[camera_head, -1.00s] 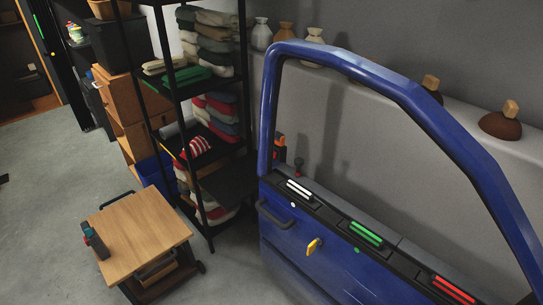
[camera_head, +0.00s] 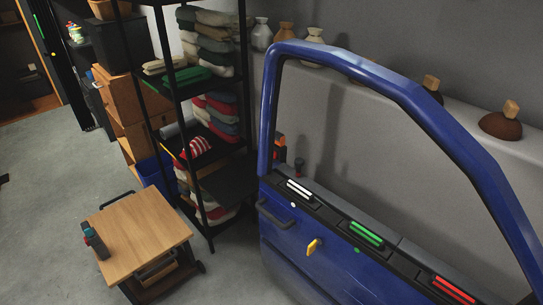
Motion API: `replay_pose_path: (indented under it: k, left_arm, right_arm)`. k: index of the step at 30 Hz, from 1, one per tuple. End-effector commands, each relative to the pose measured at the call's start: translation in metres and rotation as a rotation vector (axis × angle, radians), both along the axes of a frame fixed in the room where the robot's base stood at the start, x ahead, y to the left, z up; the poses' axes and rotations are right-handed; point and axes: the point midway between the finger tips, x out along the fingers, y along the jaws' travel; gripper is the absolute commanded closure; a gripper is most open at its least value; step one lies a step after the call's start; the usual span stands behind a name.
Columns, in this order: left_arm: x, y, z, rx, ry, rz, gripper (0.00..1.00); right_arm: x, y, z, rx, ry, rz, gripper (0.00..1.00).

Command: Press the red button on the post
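No post with a red button can be made out clearly. A small dark upright piece (camera_head: 299,167) with a reddish part stands behind the blue door's left edge; it is too small to tell whether it is the post. The blue car door (camera_head: 300,245) stands upright at the right, its window frame open to the grey wall. On its upper ledge are white bars (camera_head: 299,190), green bars (camera_head: 366,233) and red bars (camera_head: 454,289). Neither of my grippers is in view.
A wooden-topped cart (camera_head: 140,235) with a dark tool (camera_head: 94,240) on it stands at lower left. A black shelf rack (camera_head: 169,60) with folded cloths is behind it. Vases and plungers stand on a grey wall ledge (camera_head: 460,120). The grey floor (camera_head: 45,200) at left is mostly clear.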

Motion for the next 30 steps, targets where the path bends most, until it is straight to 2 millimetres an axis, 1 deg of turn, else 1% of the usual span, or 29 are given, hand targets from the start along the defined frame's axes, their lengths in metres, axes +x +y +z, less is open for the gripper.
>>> replay_pose_path:
  k: [26,29,30]
  left_arm:
    - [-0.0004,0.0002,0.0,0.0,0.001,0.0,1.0]
    - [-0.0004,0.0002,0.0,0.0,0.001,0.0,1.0]
    - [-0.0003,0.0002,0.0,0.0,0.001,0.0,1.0]
  right_arm:
    - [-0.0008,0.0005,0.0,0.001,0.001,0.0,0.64]
    - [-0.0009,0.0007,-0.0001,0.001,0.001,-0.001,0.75]
    - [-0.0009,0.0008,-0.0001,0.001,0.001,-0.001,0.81]
